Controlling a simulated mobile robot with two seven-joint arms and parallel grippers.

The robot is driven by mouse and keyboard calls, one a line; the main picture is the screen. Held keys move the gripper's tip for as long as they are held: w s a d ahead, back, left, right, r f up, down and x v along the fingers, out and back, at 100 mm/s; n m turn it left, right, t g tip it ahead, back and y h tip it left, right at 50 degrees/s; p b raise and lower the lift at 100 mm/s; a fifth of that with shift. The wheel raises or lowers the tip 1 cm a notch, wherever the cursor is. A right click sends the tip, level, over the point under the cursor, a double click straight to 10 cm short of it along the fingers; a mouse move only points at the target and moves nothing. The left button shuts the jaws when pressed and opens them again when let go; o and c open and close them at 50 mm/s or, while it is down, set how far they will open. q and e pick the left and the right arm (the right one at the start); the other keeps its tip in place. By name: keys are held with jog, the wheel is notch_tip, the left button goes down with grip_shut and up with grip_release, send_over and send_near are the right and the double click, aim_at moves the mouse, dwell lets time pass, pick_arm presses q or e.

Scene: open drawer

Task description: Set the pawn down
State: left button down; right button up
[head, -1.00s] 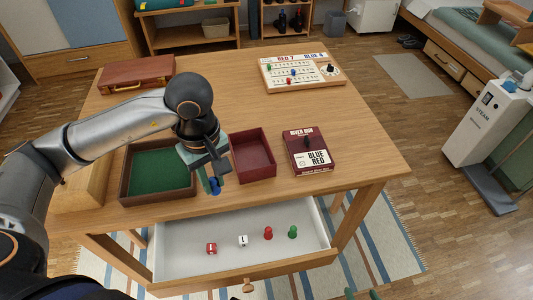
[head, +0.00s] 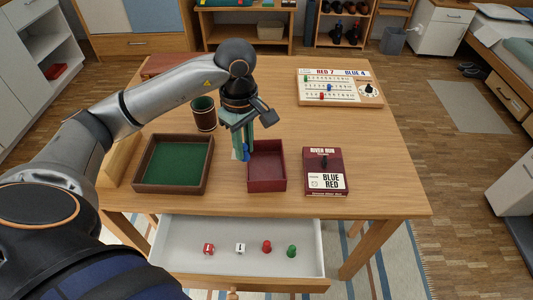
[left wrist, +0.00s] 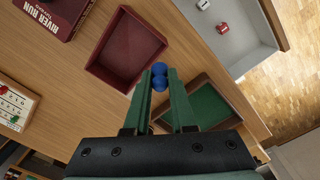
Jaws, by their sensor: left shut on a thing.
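My left gripper (head: 244,154) is shut on the blue pawn (head: 246,153), and the pawn also shows between the fingertips in the left wrist view (left wrist: 159,76). In the head view the pawn is at the left edge of the dark red open box (head: 267,180). In the left wrist view the red box (left wrist: 128,49) lies beside the fingertips, to their upper left. I cannot tell the pawn's height above the table. A red pawn (head: 267,246) and a green pawn (head: 292,251) stand in the open drawer (head: 190,228). My right gripper is not in view.
A green-lined tray (head: 210,178) stands left of the red box, with a cup (head: 203,114) behind it. The River Run game box (head: 325,171) lies to the right. A scoreboard (head: 339,88) lies at the back right. Red (head: 208,249) and white (head: 240,248) dice lie in the drawer.

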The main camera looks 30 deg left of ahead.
pick_arm(q)
jog(key=w+f, duration=0.2)
jog(key=w, duration=0.2)
send_over(265, 161)
jog(key=f, duration=0.5)
jog(key=shift+s, duration=0.35)
jog(key=shift+w+f, duration=0.3)
jog(key=shift+f, duration=1.65)
jog(key=shift+f+b, duration=0.2)
jog(key=shift+b, duration=0.1)
jog(key=c, duration=0.8)
grip_release()
jog(key=shift+o, duration=0.2)
jog(key=shift+r, duration=0.2)
notch_tip(265, 161, up, 12)
jog(key=shift+p, duration=0.4)
